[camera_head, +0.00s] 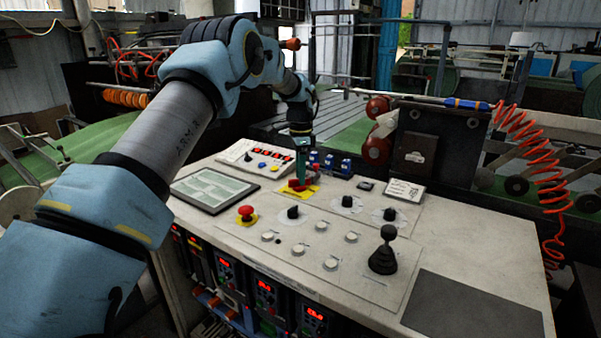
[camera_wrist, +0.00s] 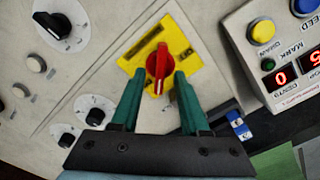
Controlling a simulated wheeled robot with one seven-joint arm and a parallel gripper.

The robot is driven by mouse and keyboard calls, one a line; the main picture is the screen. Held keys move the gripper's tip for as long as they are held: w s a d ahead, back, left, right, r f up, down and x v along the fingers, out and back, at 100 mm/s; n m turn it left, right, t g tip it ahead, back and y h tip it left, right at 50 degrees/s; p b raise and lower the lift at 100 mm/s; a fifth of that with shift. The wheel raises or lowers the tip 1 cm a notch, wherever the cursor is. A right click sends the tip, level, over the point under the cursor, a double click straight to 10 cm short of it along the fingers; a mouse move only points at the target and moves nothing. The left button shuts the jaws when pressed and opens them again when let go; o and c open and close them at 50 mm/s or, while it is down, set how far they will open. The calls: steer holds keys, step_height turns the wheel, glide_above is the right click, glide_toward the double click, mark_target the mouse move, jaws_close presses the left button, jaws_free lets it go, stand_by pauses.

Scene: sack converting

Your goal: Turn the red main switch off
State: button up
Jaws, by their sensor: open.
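The red main switch (camera_wrist: 158,65) is a red rotary handle on a yellow square plate (camera_wrist: 183,47) on the console's top. In the head view the red switch (camera_head: 297,185) sits toward the back of the console, partly hidden by my gripper. My gripper (camera_wrist: 153,78) has two green fingers, apart, one on either side of the handle's lower end in the wrist view. The handle points along the gap between them. I cannot tell whether the fingers touch it. In the head view my gripper (camera_head: 301,178) points down over the switch.
A red mushroom button (camera_head: 246,213) stands at the front left of the switch. Black knobs (camera_head: 347,201) and a black joystick (camera_head: 383,252) rise to the right. A control box (camera_head: 257,158) with red displays stands behind left. A flat dark panel (camera_head: 473,308) lies front right.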

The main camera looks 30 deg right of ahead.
steer(key=shift+f, duration=0.5)
jaws_close()
stand_by(0.3)
